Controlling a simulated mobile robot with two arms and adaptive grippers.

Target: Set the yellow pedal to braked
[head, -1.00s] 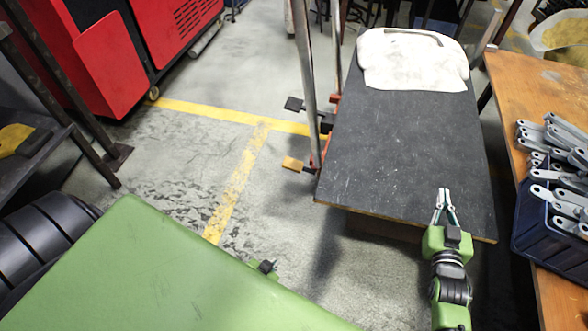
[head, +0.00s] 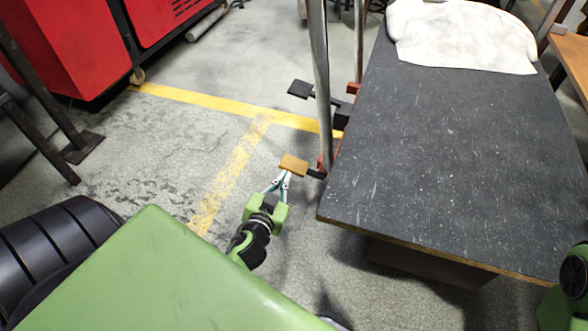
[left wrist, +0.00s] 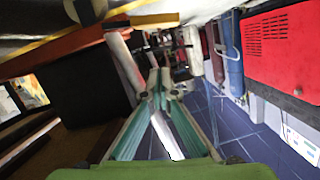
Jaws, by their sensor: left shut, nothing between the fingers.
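The yellow pedal (head: 293,164) is a small ochre plate on a dark arm, low at the near left corner of the dark-topped cart (head: 440,150). My left gripper (head: 284,176) is shut and empty. Its fingertips are at the near edge of the pedal in the head view; I cannot tell whether they touch it. My right gripper is out of view; only part of that arm shows at the right edge.
A black pedal (head: 301,89) sticks out farther back on the cart's left side. A metal post (head: 320,70) rises close behind the yellow pedal. A white cloth-like piece (head: 460,38) lies on the cart. Red machines (head: 70,45) stand at the back left. The floor left of the cart is open.

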